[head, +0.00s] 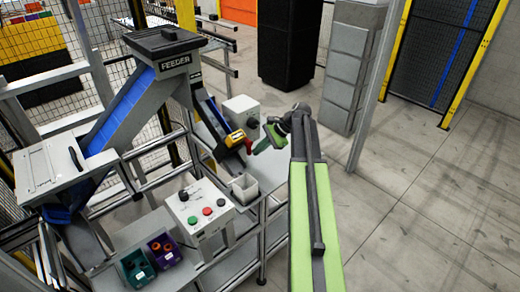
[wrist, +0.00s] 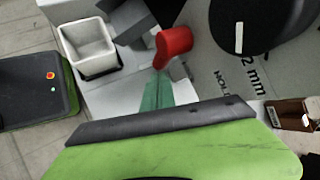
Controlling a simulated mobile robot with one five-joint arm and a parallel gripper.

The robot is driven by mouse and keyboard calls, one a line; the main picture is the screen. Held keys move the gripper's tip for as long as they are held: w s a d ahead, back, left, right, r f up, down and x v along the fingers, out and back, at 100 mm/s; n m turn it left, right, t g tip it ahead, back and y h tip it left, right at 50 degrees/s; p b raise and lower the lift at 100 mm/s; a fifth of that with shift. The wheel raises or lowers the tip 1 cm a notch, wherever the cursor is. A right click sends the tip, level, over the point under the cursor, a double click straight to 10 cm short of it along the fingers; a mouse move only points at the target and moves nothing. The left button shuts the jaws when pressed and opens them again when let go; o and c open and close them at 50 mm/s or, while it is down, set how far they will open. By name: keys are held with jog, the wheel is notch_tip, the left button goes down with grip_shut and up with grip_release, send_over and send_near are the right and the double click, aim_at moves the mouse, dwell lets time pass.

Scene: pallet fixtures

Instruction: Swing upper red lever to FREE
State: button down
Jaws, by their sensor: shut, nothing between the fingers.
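A red lever (head: 248,146) sits at the lower end of the feeder's chute, beside a yellow block. In the wrist view the red lever (wrist: 174,44) is a rounded red handle just beyond my fingertips. My gripper (head: 260,146) is shut and empty, just right of the lever in the head view. Its green fingers (wrist: 157,90) point at the lever's lower end in the wrist view. Whether they touch it, I cannot tell. The FREE marking cannot be read, and only one red lever is clearly visible.
A grey box with a black knob (head: 240,112) stands behind the lever; the knob (wrist: 255,22) is close in the wrist view. A white open bin (head: 244,187) stands below. A button panel (head: 200,212) and coloured trays (head: 163,251) are nearer. Open floor lies right.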

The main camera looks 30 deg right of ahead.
dwell(0.3)
jog(key=s+d, duration=0.4)
jog(key=d, duration=0.9)
jog(key=shift+s+d+r+p, duration=0.2)
jog(key=shift+r+p, duration=0.1)
